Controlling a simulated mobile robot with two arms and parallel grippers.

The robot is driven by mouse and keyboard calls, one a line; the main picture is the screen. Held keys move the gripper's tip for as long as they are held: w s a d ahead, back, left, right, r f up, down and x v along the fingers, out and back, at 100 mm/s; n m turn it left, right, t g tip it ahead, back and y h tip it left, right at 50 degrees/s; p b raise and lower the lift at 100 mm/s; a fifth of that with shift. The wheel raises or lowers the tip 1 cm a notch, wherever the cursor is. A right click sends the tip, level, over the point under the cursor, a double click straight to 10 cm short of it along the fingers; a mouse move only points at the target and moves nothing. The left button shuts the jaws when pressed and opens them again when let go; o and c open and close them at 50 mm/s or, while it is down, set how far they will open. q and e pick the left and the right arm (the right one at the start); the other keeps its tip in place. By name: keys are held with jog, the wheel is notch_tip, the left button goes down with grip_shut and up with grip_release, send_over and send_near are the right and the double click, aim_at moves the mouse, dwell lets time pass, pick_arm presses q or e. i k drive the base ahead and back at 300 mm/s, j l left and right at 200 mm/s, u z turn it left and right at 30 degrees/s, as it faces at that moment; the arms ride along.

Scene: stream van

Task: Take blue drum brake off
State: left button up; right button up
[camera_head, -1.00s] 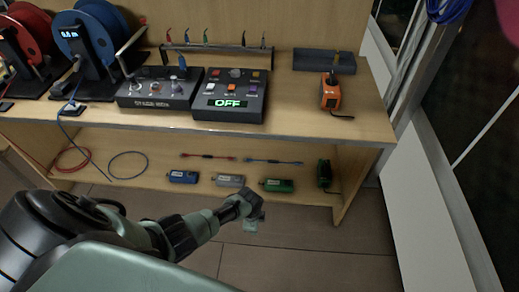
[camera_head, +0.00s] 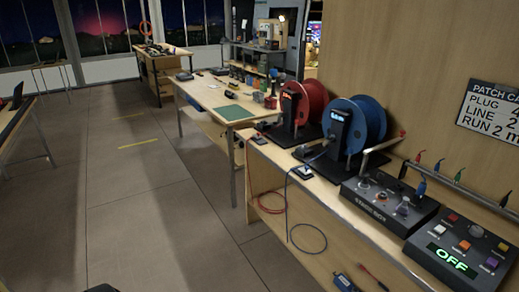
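The blue drum (camera_head: 372,118) stands on a black stand on the wooden bench, right of the red drum (camera_head: 310,100). A dark upright unit with a lit display (camera_head: 341,115) is at its front. A pale metal crank handle (camera_head: 382,145) sticks out on its right side.
A stage box (camera_head: 388,202) and a grey box reading OFF (camera_head: 459,250) stand to the right on the bench. A blue cable (camera_head: 288,200) hangs over its front edge. A table with a green mat (camera_head: 231,113) stands behind.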

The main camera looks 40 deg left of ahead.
aim_at(349, 159)
jog(key=i+l+u, duration=0.2)
jog(key=u, duration=0.25)
jog(key=i+l+u, duration=0.2)
jog(key=l+u, duration=0.2)
jog(key=i+l+u, duration=0.15)
jog(key=u, duration=0.3)
jog(key=i+l+u, duration=0.1)
jog(key=l, duration=0.55)
jog(key=i+l, duration=0.1)
jog(key=l, duration=0.55)
jog(key=i+j, duration=0.1)
jog(key=j, duration=0.35)
jog(key=i+j+u, duration=0.15)
jog(key=j, duration=0.7)
jog(key=i+j+u, duration=0.1)
jog(key=j, duration=0.35)
jog(key=i+j, duration=0.2)
jog(key=j, duration=0.2)
jog(key=u, duration=0.05)
